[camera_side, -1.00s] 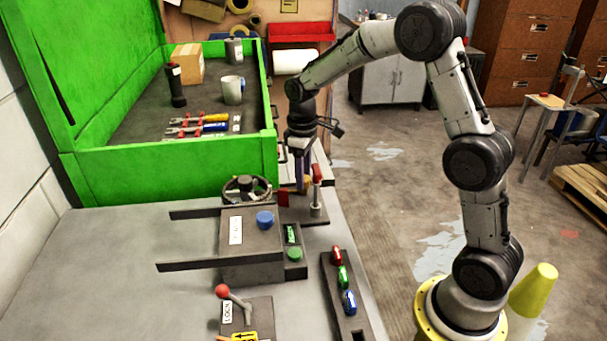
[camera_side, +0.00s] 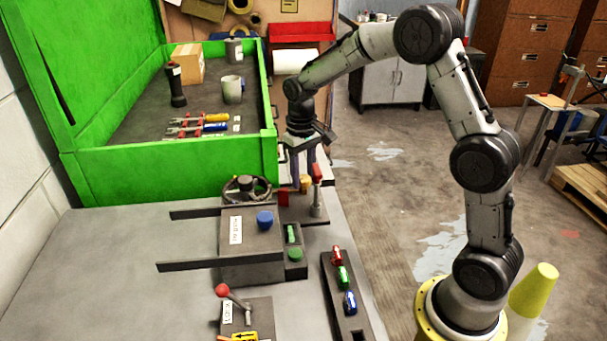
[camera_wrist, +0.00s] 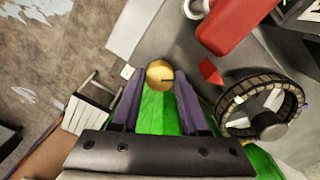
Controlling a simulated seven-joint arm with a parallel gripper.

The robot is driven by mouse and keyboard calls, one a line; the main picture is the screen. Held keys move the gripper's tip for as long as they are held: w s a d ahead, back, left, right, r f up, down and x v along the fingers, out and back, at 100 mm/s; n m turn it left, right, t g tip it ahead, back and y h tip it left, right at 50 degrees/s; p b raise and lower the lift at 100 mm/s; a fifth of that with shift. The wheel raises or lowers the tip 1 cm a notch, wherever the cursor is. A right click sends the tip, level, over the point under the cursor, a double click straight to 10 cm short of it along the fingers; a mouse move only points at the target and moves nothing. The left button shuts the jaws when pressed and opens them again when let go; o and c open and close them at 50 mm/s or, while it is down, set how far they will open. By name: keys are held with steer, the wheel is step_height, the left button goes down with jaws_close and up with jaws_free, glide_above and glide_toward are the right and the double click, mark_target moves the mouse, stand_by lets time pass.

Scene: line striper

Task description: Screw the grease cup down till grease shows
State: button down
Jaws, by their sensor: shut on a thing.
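A small red flag (camera_side: 283,199) and a dark handwheel (camera_side: 247,188) lie to the left. The green box wall (camera_side: 180,172) rises behind. Open floor lies to the right.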

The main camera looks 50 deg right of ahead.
mark_target(302, 179)
steer(key=shift+r, duration=0.1)
steer(key=shift+c, duration=2.1)
jaws_free()
step_height(302, 179, up, 14)
steer(key=shift+a, duration=0.2)
